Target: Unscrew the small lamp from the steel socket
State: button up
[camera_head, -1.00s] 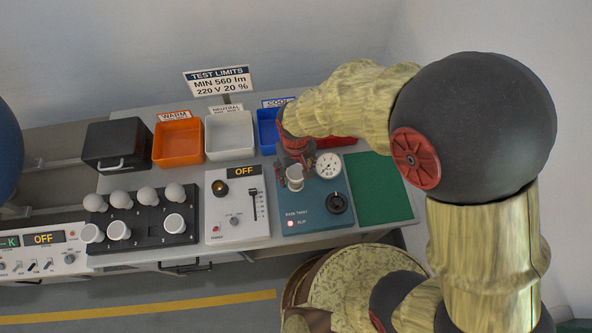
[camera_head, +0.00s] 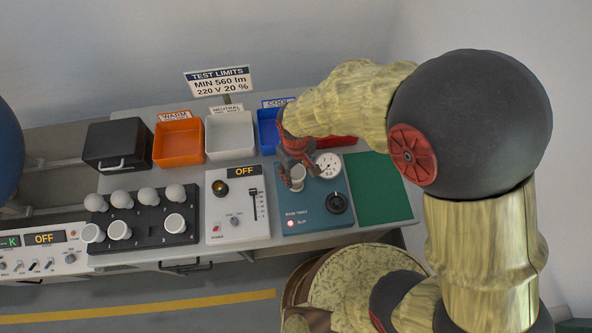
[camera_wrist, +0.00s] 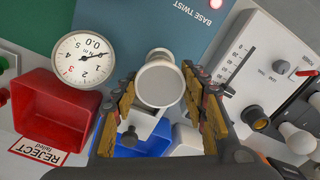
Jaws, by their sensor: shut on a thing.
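The small lamp (camera_head: 297,183) is a white, round-faced lamp at the blue base-twist unit (camera_head: 312,212). In the wrist view its pale disc face (camera_wrist: 159,84) points toward the camera. My gripper (camera_head: 298,172) comes down from above with a finger on each side of it. In the wrist view my gripper (camera_wrist: 158,96) is shut on the lamp. The steel socket is hidden, so I cannot tell whether the lamp's base is still in it.
A dial gauge (camera_head: 328,165) and a black knob (camera_head: 337,203) are close by on the unit, with a red light lit at SLIP. The red reject bin (camera_wrist: 62,110) lies beside my gripper. A green mat (camera_head: 378,190) is bare. A lamp rack (camera_head: 143,222) stands left.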

jog(key=n, duration=0.5)
jog(key=shift+p, duration=0.3)
jog(key=n, duration=0.4)
jog(key=shift+n+p, duration=0.3)
jog(key=shift+n, duration=0.1)
jog(key=n, duration=0.5)
jog(key=shift+p, duration=0.3)
jog(key=n, duration=0.5)
jog(key=shift+n, duration=0.3)
jog(key=o, duration=0.9)
jog(key=shift+o, duration=0.6)
